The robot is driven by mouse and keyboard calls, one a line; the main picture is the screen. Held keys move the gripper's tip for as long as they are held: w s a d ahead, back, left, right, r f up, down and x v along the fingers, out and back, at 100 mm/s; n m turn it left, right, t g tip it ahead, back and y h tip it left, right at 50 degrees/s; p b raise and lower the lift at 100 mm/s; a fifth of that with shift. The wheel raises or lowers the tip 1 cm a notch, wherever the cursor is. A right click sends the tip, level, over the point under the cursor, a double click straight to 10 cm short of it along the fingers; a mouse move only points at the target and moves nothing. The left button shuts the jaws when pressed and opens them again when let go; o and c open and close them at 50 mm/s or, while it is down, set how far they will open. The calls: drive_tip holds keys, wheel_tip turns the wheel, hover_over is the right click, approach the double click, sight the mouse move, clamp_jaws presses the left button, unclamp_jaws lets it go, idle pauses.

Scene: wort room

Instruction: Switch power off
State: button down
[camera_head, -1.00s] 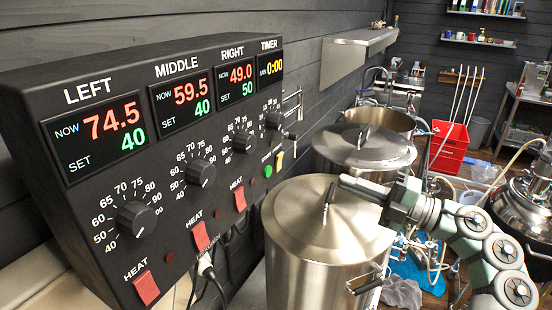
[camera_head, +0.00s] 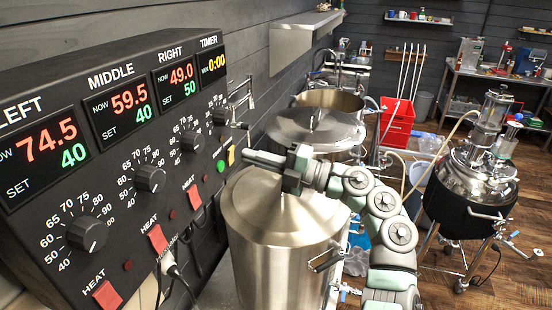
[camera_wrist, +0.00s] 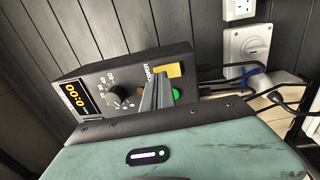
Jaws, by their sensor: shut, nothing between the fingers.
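The black control panel (camera_head: 130,150) fills the left side of the head view, with its displays lit. At its right end are a green round button (camera_head: 221,167) and a yellow switch (camera_head: 231,155). In the wrist view, the yellow switch (camera_wrist: 169,70) and the green button (camera_wrist: 177,95) show just beyond my fingers, which partly cover the button. My gripper (camera_head: 247,157) is shut and empty, pointing at this end of the panel; its fingers also show in the wrist view (camera_wrist: 158,88). I cannot tell whether the fingertips touch the panel.
A steel kettle (camera_head: 285,225) stands below my arm, with a lidded pot (camera_head: 315,128) behind it. Red heat switches (camera_head: 158,239) and black knobs line the panel.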

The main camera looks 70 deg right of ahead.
drive_tip(key=shift+w+r, duration=0.1)
drive_tip(key=shift+w, duration=0.95)
drive_tip(key=shift+w, duration=0.1)
drive_tip(key=shift+w+r+p, duration=0.1)
drive_tip(key=shift+w+p, duration=0.1)
drive_tip(key=shift+p, duration=0.1)
drive_tip(key=shift+s, duration=0.2)
drive_tip(key=shift+s+r, duration=0.1)
drive_tip(key=shift+s, duration=0.25)
drive_tip(key=s+r+b, duration=0.1)
drive_tip(key=s, duration=1.2)
drive_tip(key=shift+d+r+b, duration=0.15)
drive_tip(key=shift+r+b, duration=0.05)
drive_tip(key=shift+b, duration=0.2)
